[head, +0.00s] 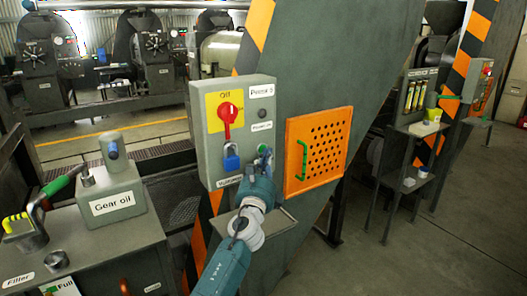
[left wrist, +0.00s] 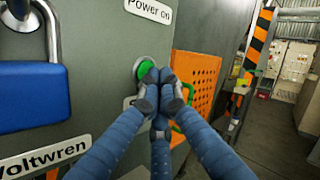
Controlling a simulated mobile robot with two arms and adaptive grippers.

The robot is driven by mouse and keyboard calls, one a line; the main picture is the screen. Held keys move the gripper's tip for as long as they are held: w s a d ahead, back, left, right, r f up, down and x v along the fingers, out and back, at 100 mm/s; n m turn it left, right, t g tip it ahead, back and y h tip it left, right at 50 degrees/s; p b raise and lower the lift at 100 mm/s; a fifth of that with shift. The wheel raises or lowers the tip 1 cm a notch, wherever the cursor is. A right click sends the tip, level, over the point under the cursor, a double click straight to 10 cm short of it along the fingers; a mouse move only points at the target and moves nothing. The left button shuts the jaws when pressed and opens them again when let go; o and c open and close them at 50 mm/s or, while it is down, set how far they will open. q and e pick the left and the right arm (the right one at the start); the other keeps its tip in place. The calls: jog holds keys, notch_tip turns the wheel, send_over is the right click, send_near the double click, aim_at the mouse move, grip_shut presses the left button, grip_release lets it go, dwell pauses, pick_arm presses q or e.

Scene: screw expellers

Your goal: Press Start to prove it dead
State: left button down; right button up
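A grey control box (head: 240,118) is on the dark green machine panel. It carries a red rotary switch (head: 227,118) on a yellow plate, with its handle pointing down, and a closed-looking blue padlock (head: 231,160) below. The padlock also shows large in the left wrist view (left wrist: 38,98). A green button (left wrist: 146,66) sits to the padlock's right. My left gripper (head: 264,158) is in front of this button. In the left wrist view its fingertips (left wrist: 160,82) are together, empty, and cover the button's lower right edge; I cannot tell whether they touch it. My right gripper is out of view.
An orange perforated guard (head: 326,150) with a green handle is right of the box. A small shelf (head: 275,222) juts out below the box. A gear oil unit (head: 112,203) stands at left. Open floor lies at right.

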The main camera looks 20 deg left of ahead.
pick_arm(q)
jog(key=shift+a, duration=0.1)
dwell(0.3)
jog(key=shift+s+d, duration=0.3)
jog(key=shift+d, duration=0.15)
dwell(0.3)
jog(key=s+d, duration=0.1)
jog(key=d, duration=0.1)
jog(key=s+d+p, duration=0.1)
jog(key=s+d, duration=0.1)
jog(key=shift+s+d, duration=0.3)
jog(key=shift+d, duration=0.05)
jog(key=shift+f, duration=0.1)
dwell(0.7)
